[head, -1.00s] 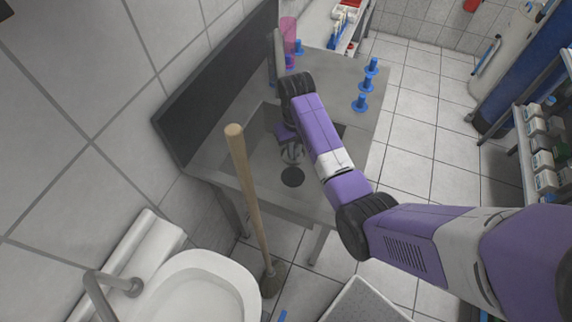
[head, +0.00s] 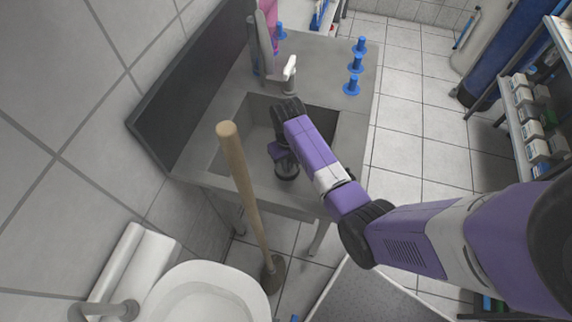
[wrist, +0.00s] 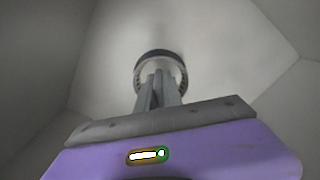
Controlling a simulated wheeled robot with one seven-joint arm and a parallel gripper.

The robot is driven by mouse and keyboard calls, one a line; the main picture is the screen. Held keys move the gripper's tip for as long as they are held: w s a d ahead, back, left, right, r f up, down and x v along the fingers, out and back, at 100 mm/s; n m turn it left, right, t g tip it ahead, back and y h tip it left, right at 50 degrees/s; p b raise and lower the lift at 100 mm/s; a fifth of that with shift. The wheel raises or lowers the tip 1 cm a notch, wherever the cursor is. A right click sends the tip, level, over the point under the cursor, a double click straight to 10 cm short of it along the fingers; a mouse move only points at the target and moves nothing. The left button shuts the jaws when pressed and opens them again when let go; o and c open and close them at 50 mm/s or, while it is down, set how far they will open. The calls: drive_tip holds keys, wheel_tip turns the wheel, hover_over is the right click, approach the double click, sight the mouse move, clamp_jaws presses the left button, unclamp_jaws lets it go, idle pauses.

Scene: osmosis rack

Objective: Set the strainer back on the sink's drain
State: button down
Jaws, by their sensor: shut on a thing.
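The strainer (wrist: 159,55), a round metal piece with a dark rim and perforated edge, is at my fingertips in the wrist view. My gripper (wrist: 159,88) is shut on it and points down into the sink basin. In the head view, my gripper (head: 286,163) is low in the sink (head: 240,150), over the dark round drain area. The drain opening is hidden behind the strainer and gripper. I cannot tell whether the strainer touches the drain or sits just above it.
Sink walls surround my gripper. A grey faucet with a white spout (head: 289,70) stands behind the basin. Several blue pegs (head: 355,64) stand on the counter at right. A wooden-handled plunger (head: 247,185) rises in front of the sink, left of my arm. A white toilet (head: 205,292) is at front left.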

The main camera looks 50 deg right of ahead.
drive_tip(key=shift+f, duration=0.1)
drive_tip(key=c, duration=1.5)
unclamp_jaws()
wheel_tip(320, 180, up, 12)
drive_tip(key=shift+r, duration=0.25)
